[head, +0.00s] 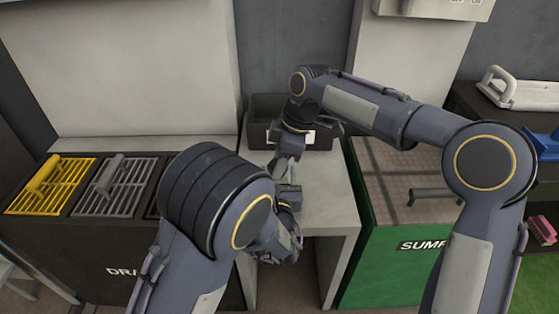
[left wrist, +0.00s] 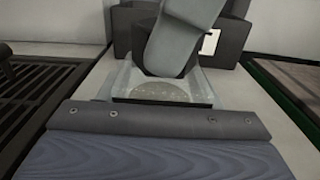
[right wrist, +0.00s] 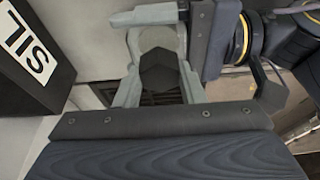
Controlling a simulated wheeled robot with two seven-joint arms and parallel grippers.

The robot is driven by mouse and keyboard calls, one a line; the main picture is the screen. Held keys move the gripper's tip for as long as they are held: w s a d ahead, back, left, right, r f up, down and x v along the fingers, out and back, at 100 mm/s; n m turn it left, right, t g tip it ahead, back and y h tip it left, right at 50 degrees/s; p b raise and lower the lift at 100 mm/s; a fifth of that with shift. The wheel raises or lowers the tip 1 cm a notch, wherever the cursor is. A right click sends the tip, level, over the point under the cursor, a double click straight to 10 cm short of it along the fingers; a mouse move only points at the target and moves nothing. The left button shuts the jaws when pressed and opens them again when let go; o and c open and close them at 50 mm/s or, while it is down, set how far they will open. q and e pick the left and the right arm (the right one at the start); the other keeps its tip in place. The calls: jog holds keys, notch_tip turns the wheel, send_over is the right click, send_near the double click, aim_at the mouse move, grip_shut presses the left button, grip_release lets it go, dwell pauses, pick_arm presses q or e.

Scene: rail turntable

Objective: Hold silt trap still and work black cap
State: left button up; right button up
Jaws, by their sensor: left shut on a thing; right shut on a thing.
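The black cap (right wrist: 160,76) is a dark, faceted piece between the grey fingers of my right gripper (right wrist: 160,92) in the right wrist view. Part of it shows dark behind a grey right finger in the left wrist view (left wrist: 145,62). The silt trap (left wrist: 163,92) is a pale body with a speckled face, just ahead of my left gripper's palm, and my left gripper is shut on it. In the head view my right gripper (head: 285,160) reaches down over the bench. My left gripper (head: 288,192) is just below it, partly covered by my left arm. The trap is mostly hidden there.
A dark bin (head: 262,108) with a white label stands at the back of the bench (head: 325,190). Yellow (head: 50,185) and grey (head: 112,187) grates lie at left. A green cabinet (head: 390,262) marked SUMP stands at right. Both arms crowd the bench's middle.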

jog(key=n+g, duration=0.1)
jog(key=n, duration=0.5)
jog(key=shift+w+g, duration=0.1)
jog(key=shift+g, duration=0.3)
jog(key=shift+f, duration=0.1)
jog(key=o, duration=1.1)
jog(key=shift+o, duration=0.4)
jog(key=shift+r, duration=0.2)
jog(key=shift+r, duration=1.9)
